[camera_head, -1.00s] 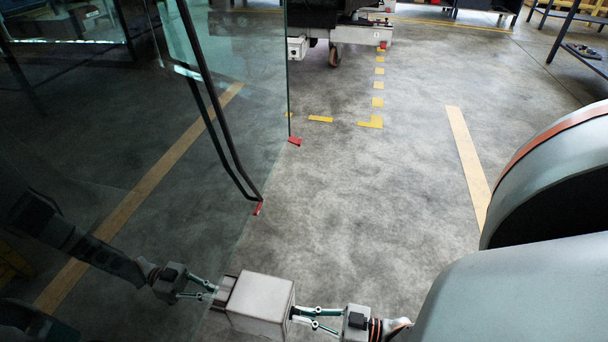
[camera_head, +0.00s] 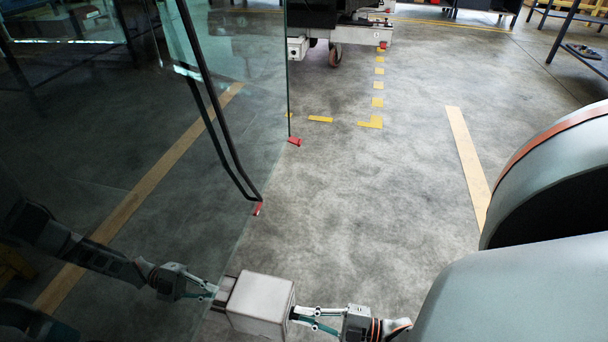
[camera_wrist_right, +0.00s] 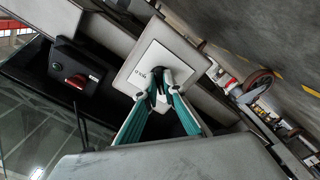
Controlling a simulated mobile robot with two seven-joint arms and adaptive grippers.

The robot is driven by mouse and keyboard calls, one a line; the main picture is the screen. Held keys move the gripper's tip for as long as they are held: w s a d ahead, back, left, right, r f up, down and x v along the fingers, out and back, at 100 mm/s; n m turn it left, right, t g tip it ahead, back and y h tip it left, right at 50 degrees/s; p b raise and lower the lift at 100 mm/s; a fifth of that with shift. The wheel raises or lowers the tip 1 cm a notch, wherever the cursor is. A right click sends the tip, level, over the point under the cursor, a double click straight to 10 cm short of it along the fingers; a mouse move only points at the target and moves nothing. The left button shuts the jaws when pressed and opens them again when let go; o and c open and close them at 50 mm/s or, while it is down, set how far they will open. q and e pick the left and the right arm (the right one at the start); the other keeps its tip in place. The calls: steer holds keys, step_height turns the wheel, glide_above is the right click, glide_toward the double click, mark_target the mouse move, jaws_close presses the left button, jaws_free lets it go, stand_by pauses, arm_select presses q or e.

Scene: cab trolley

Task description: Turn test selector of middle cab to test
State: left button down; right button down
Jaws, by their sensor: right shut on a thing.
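A pale grey box (camera_head: 262,305) stands at the bottom centre of the head view, against the glass panel. In the right wrist view its light square face plate (camera_wrist_right: 160,62) shows tilted, with small lettering beside a small dark selector knob (camera_wrist_right: 154,76). My right gripper (camera_head: 294,316) comes in from the right and meets the box's right side. In the wrist view its green-sided fingers (camera_wrist_right: 160,90) are shut on the selector knob and partly hide it. The arm shape at the left is a reflection in the glass; my left gripper does not show.
A glass panel (camera_head: 235,90) with dark bars fills the left. In the wrist view a black box with a red switch (camera_wrist_right: 77,81) sits beside the plate. A wheeled trolley (camera_head: 345,35) stands at the back. The floor (camera_head: 370,200) between is clear.

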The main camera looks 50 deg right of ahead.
steer(key=shift+n, duration=1.1)
steer(key=c, duration=2.2)
jaws_free()
steer(key=shift+o, duration=0.2)
steer(key=shift+s, duration=0.1)
steer(key=v, duration=1.2)
